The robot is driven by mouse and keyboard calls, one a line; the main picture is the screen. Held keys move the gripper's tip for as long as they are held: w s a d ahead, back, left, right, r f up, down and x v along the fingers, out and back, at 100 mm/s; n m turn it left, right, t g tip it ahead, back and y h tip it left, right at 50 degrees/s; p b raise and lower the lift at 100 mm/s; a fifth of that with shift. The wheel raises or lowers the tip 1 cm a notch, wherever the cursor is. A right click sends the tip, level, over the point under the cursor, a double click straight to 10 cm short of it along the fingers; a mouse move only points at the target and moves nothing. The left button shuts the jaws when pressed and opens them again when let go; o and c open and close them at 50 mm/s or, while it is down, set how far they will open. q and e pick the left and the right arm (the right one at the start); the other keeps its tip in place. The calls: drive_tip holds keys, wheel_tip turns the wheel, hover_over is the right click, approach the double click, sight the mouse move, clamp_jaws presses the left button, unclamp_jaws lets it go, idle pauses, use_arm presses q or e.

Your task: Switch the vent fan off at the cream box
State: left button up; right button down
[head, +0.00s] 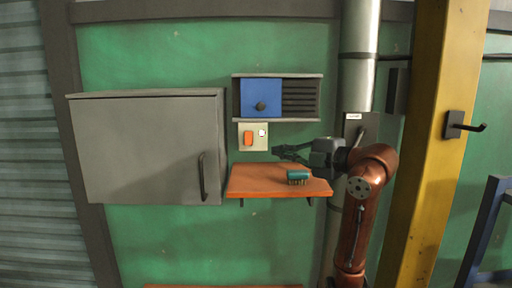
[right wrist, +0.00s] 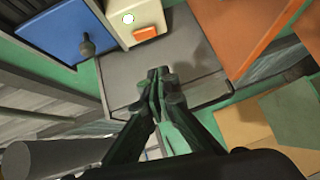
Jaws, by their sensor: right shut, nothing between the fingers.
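The cream box (head: 253,137) is on the green wall under the blue-doored vent. It carries an orange rocker switch (head: 248,138) on its left and a small round white light (head: 262,133) on its right. In the right wrist view the cream box (right wrist: 119,12) is at the top, with the orange switch (right wrist: 145,33) and the white light (right wrist: 128,18). My right gripper (head: 276,151) is shut and empty, just right of and slightly below the box in the head view, apart from the switch. My left gripper is not in view.
The vent has a blue sliding door (head: 261,98) with a dark knob and slats. An orange shelf (head: 250,180) below holds a teal brush (head: 297,177). A grey cabinet (head: 150,148) is at left; a pipe (head: 359,60) and yellow column (head: 430,120) are at right.

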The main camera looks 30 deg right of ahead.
drive_tip(key=w, duration=0.2)
drive_tip(key=p, duration=0.3)
approach(245, 145)
drive_tip(key=w+a, duration=0.2)
drive_tip(key=a, duration=0.2)
drive_tip(key=w+d, duration=0.1)
drive_tip(key=w, duration=0.1)
drive_tip(key=w+d+p, duration=0.1)
drive_tip(key=shift+w+d+f, duration=0.25)
drive_tip(key=shift+d+f, duration=0.05)
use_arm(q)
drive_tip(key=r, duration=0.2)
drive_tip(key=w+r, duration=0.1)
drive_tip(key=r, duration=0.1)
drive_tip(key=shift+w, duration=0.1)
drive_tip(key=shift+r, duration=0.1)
